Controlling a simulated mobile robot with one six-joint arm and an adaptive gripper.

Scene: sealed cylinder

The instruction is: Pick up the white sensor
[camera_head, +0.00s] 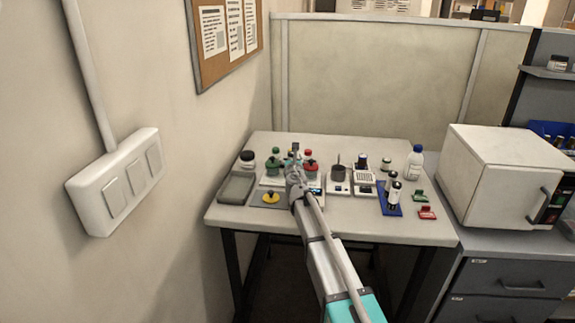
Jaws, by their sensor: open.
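A small white upright cylinder with a dark top (395,190) stands on a blue mat (383,209) at the right of the table. It may be the white sensor, but the view is too small to be sure. My gripper (295,158) is over the back middle of the table, left of the blue mat, and is open. It is among red and green topped items, and I cannot tell whether it touches any of them. My arm hides part of the table's front middle.
The table (425,230) also holds a grey tray (236,188), a yellow knob on a grey plate (270,197), a dark pot (338,173), a white bottle with a blue cap (414,162) and small red and green items. A wall stands left; a white oven (490,175) is right.

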